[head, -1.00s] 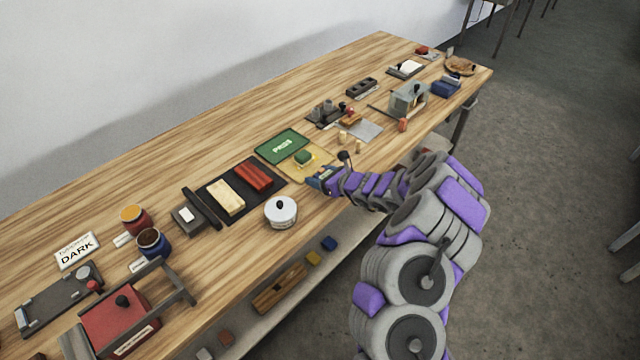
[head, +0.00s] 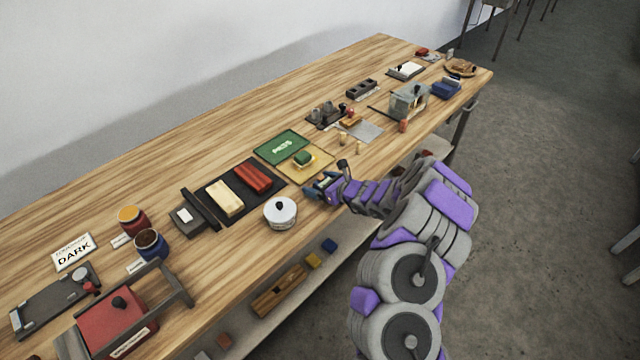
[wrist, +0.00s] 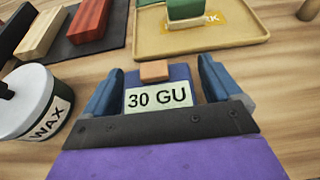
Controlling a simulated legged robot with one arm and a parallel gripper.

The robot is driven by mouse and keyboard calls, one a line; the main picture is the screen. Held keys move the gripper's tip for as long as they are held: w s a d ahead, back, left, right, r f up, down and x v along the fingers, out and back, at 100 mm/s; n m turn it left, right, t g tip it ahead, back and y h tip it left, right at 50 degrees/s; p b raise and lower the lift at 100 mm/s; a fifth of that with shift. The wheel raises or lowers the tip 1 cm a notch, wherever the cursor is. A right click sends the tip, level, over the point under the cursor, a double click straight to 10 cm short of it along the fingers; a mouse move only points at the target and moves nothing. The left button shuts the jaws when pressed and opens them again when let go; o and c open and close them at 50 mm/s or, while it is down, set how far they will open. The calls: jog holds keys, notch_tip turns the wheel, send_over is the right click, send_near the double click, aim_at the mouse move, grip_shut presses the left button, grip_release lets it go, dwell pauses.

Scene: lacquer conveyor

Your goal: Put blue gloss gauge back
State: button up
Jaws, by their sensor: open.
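The blue gloss gauge (wrist: 158,97) shows in the wrist view as a blue block with a pale "30 GU" label and an orange-brown piece at its far end. It lies between the two fingers of my gripper (wrist: 160,75), which are open, with the blue fingers on either side of it. I cannot tell whether they touch it. In the head view my gripper (head: 316,187) is low at the table's front edge, just in front of the yellow tray, and mostly hides the gauge.
A yellow tray (head: 318,165) with a green block (head: 303,158) lies just beyond. A green PASS mat (head: 281,146) is behind it. A white WAX tin (head: 280,212) stands close at left, before a black mat (head: 238,208) with cream and red blocks. Small pegs stand to the right.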

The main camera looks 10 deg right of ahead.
jog(key=shift+d, duration=0.1)
jog(key=p+v, duration=0.3)
jog(key=v, duration=0.9)
jog(key=s+a+r+n+g+y, duration=0.35)
jog(key=a+r+n, duration=0.45)
jog(key=a+r, duration=0.45)
jog(key=s+a+r+n+g+y, duration=0.1)
jog(key=s+a+r+n+g, duration=0.2)
jog(key=s+a+r+n, duration=0.3)
jog(key=s+a+r+n+g, duration=0.25)
jog(key=s+a+n, duration=0.2)
jog(key=s, duration=0.25)
jog(key=s+d+n+g+h, duration=0.2)
jog(key=s+d+n+h, duration=0.15)
jog(key=s, duration=0.65)
jog(key=s+d+n+g+h, duration=0.25)
jog(key=s+n+h, duration=0.2)
jog(key=s, duration=0.65)
jog(key=s+d+n+h, duration=0.2)
jog(key=s+d+h, duration=0.2)
jog(key=s+d, duration=0.3)
jog(key=d+t, duration=0.1)
jog(key=d, duration=0.3)
jog(key=shift+s, duration=0.2)
jog(key=shift+r, duration=0.1)
